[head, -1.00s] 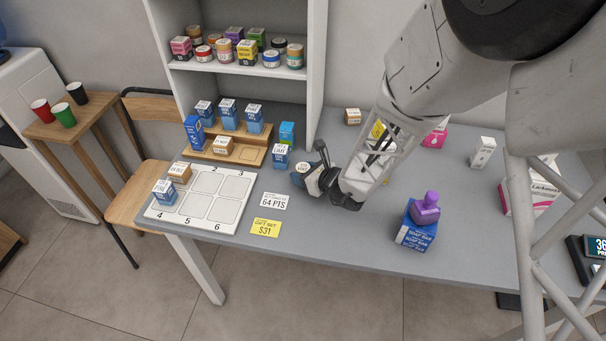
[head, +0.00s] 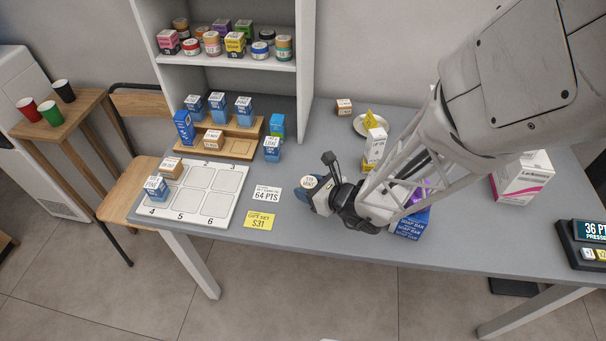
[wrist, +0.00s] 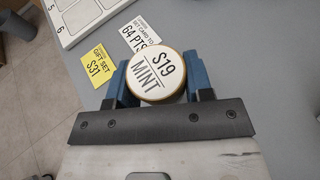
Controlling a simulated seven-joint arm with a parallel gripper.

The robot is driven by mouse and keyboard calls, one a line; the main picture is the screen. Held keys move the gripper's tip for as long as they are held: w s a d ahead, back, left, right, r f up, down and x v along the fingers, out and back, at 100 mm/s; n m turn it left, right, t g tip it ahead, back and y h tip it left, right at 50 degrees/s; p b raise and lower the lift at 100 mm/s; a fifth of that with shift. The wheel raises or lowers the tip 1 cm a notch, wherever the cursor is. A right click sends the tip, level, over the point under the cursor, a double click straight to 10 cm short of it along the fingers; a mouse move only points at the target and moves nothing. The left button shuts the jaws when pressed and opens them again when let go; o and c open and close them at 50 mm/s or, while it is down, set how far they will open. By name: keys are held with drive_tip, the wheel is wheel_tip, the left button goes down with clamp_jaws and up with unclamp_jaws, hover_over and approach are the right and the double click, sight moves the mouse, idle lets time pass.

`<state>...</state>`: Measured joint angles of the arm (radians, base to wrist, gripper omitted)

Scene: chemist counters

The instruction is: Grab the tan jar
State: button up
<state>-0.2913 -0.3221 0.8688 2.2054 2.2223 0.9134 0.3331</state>
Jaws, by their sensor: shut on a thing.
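A round jar with a white lid marked $19 MINT and a tan rim (wrist: 157,73) sits between the blue fingers of my gripper (wrist: 160,82) in the wrist view. Only its top and rim show there; its side is mostly hidden. In the head view the jar (head: 309,182) shows at the tip of my gripper (head: 318,192), right of the 64 PTS card. My gripper is shut on it. I cannot tell whether the jar touches the counter. Another tan jar (head: 180,25) stands on the white shelf.
The white numbered board (head: 228,200) lies left, with two boxes on it. The 64 PTS card (head: 267,194) and yellow $31 card (head: 258,221) lie beside it. A wooden stepped stand (head: 235,145) holds blue boxes. Blue soap boxes (head: 409,228) are partly hidden behind my arm.

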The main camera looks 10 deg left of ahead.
drive_tip(key=shift+s+d+r, duration=0.1)
drive_tip(key=shift+s+d, duration=0.2)
drive_tip(key=shift+s, duration=0.3)
drive_tip(key=shift+s+d+r, duration=0.1)
drive_tip(key=shift+s+d, duration=0.25)
drive_tip(key=shift+s, duration=0.25)
drive_tip(key=shift+s+d, duration=0.3)
drive_tip(key=shift+s, duration=0.3)
